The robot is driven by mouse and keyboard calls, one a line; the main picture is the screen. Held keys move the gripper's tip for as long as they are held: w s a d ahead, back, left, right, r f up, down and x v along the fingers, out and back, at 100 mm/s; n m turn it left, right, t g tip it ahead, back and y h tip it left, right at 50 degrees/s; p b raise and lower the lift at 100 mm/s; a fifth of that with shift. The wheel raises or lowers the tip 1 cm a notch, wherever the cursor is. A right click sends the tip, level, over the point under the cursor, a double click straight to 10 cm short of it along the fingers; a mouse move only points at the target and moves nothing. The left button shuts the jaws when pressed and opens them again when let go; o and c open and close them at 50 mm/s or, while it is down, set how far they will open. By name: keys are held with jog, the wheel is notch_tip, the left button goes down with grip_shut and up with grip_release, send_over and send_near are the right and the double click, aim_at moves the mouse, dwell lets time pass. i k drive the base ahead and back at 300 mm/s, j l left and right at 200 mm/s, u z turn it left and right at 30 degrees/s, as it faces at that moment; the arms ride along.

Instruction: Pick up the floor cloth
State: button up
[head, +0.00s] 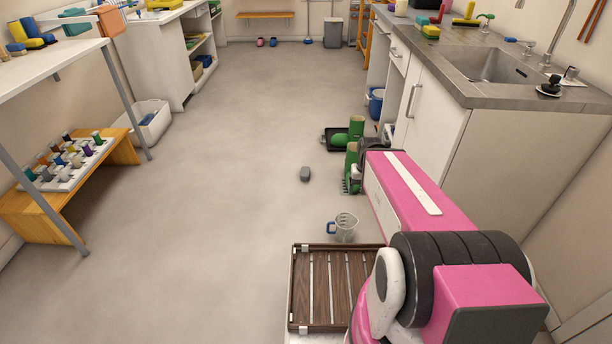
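I cannot make out a floor cloth for certain. A small dark grey object (305,174) lies on the open floor, left of the green boots; it is too small to tell whether it is cloth. My pink arm reaches forward from the lower right. The end of my arm, with my gripper (366,158), is low beside the cabinet, close to the green boots. The fingers are too small and too covered to show whether they are open or shut, or whether they hold anything.
A green boot (351,160) stands near my gripper; a black tray (328,143) lies behind. A clear jug (343,229) is near the slatted wooden tray (315,325). A sink cabinet (428,122) bounds the right, an orange bench (48,224) the left. The middle floor is clear.

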aim_at(305, 176)
jog(key=i+j+z, duration=0.15)
jog(key=j+z, duration=0.3)
jog(key=i+j+z, duration=0.1)
jog(key=j+z, duration=0.65)
jog(key=j, duration=3.1)
